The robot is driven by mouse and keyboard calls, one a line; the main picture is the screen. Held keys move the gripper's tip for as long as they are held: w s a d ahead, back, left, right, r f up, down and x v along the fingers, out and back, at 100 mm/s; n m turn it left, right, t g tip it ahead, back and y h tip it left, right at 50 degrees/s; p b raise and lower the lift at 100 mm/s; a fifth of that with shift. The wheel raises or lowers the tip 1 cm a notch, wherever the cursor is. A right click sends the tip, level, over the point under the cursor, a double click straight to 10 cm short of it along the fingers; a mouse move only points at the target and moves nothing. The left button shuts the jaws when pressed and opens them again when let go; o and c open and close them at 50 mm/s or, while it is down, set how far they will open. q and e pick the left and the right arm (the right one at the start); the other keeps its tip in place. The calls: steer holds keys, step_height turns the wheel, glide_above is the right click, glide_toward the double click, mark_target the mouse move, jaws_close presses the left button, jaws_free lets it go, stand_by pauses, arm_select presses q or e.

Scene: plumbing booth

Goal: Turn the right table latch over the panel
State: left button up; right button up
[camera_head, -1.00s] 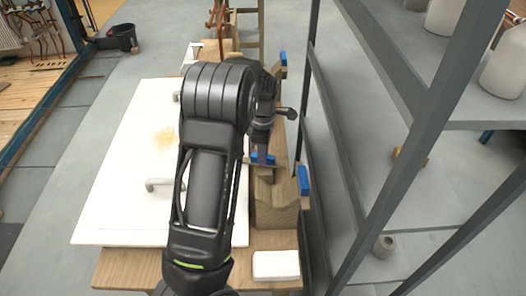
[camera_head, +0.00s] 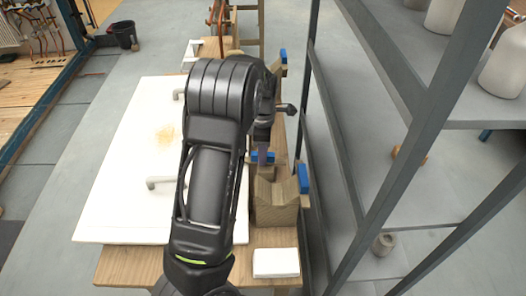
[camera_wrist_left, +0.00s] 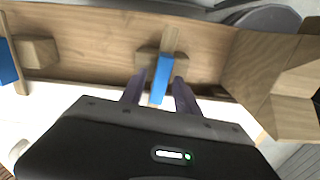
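The white panel (camera_head: 115,205) lies on the wooden table (camera_head: 125,268), with grey handles on its face. My left arm reaches over it to its right edge. The left gripper (camera_head: 262,150) is partly hidden by my own arm in the head view. A latch with a blue end (camera_head: 262,157) is at its fingers. In the left wrist view, the latch's blue end (camera_wrist_left: 161,78) lies between the two fingers of my left gripper (camera_wrist_left: 159,92), with gaps visible beside it. The fingers are apart. The latch's wooden part joins a wooden rail (camera_wrist_left: 95,45). My right gripper is not in view.
Notched wooden blocks (camera_head: 276,205) stand right of the panel, one with a blue piece (camera_head: 303,178). A white block (camera_head: 276,263) lies at the table's near right corner. A grey metal rack (camera_head: 400,180) stands close on the right. A bucket (camera_head: 124,35) stands far left on the floor.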

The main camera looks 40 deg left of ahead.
arm_select(q)
steer(key=shift+r+b, duration=0.35)
steer(key=shift+r, duration=3.55)
